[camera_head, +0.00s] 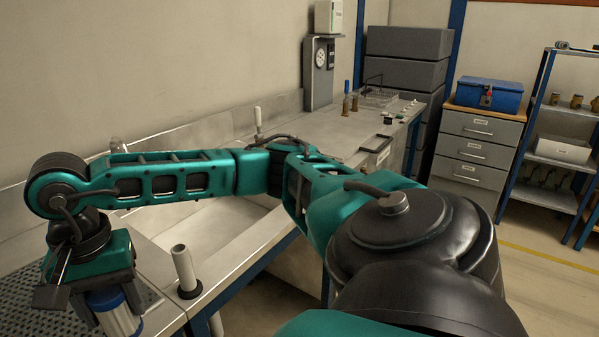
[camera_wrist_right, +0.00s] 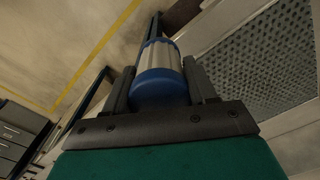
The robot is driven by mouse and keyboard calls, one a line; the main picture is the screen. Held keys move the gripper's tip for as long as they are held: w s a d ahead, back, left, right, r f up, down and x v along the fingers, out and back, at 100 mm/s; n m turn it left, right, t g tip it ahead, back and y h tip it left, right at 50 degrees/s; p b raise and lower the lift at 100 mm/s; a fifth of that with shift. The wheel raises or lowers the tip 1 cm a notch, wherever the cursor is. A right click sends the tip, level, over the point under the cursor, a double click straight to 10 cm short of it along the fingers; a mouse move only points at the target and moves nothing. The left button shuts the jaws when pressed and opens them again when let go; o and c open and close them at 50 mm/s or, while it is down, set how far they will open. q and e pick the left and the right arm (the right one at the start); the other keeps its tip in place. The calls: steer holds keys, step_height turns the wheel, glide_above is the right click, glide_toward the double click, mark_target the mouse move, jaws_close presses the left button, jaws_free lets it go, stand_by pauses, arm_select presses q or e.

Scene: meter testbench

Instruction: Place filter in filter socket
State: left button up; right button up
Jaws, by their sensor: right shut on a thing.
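The filter (camera_head: 118,318) is a pale metallic cylinder with a blue band, at the bottom left of the head view, partly cut off by the frame edge. My right gripper (camera_head: 100,297) is shut on it, with the filter pointing downward from the jaws. In the right wrist view the filter (camera_wrist_right: 160,62) sits between both fingers of the gripper (camera_wrist_right: 160,85), its blue end close to the palm and its ribbed body beyond. I cannot pick out the filter socket in either view. My left gripper is not in view.
A white cylinder on a black base (camera_head: 184,268) stands upright on the bench edge, right of the gripper. A perforated dark plate (camera_head: 30,312) lies at the left. It also shows in the wrist view (camera_wrist_right: 265,60). A gauge panel (camera_head: 320,70) and blue toolbox (camera_head: 489,93) stand farther back.

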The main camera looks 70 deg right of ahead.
steer(key=s+a+f+n, duration=0.1)
steer(key=f+n, duration=0.3)
steer(key=f, duration=0.5)
steer(key=s+a+f+n, duration=0.1)
steer(key=a+f+n, duration=0.2)
steer(key=f, duration=0.6)
steer(key=shift+s+a+n, duration=0.25)
steer(key=shift+s+n, duration=0.15)
steer(key=shift+n, duration=0.6)
steer(key=shift+d, duration=0.25)
